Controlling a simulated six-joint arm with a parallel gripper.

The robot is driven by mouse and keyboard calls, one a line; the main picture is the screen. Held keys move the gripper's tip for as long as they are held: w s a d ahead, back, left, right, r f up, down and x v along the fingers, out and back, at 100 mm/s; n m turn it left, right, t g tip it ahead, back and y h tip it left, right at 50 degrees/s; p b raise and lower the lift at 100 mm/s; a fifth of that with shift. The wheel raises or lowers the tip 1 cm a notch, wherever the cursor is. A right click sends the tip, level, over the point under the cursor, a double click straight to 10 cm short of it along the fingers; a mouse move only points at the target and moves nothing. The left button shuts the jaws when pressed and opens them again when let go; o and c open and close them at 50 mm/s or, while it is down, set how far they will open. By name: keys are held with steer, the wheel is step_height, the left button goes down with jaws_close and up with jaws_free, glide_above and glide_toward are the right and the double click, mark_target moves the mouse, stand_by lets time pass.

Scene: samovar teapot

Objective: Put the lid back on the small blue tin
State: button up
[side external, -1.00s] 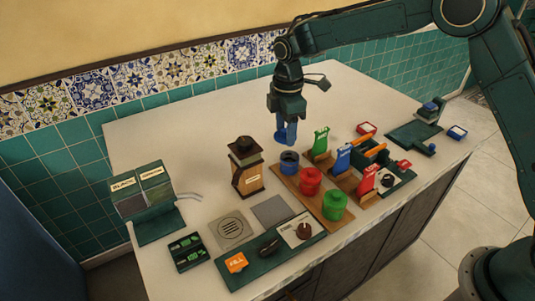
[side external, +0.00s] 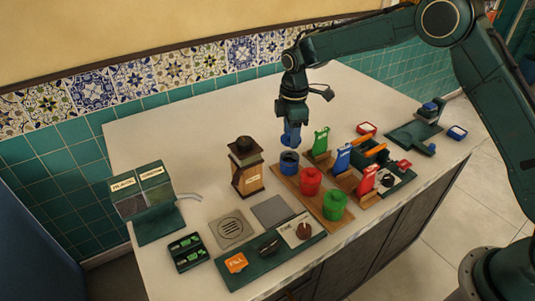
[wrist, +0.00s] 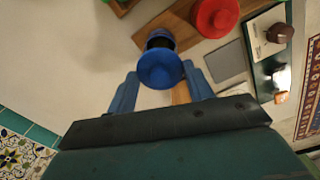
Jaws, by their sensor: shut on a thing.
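The small blue tin (side external: 289,167) stands upright at the far left end of the wooden board, its dark open top showing. In the wrist view the tin (wrist: 160,34) is partly hidden behind the round blue lid (wrist: 160,70). My gripper (wrist: 160,78) is shut on the lid, with one blue finger on each side of it. In the side view my gripper (side external: 291,140) points down just above and behind the tin. The lid is hard to tell from the blue fingers there. Lid and tin look apart.
A red tin (side external: 310,182) and a green tin (side external: 334,206) stand on the wooden board (side external: 312,202) nearer the front. Green, blue and red scoop-like holders stand right of them. A dark brown grinder-like box (side external: 247,172) stands left. The counter behind the tin is clear.

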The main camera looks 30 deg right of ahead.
steer(key=shift+f, duration=2.3)
steer(key=shift+f, duration=0.15)
stand_by(0.7)
steer(key=o, duration=1.5)
steer(key=shift+r, duration=3.5)
jaws_close()
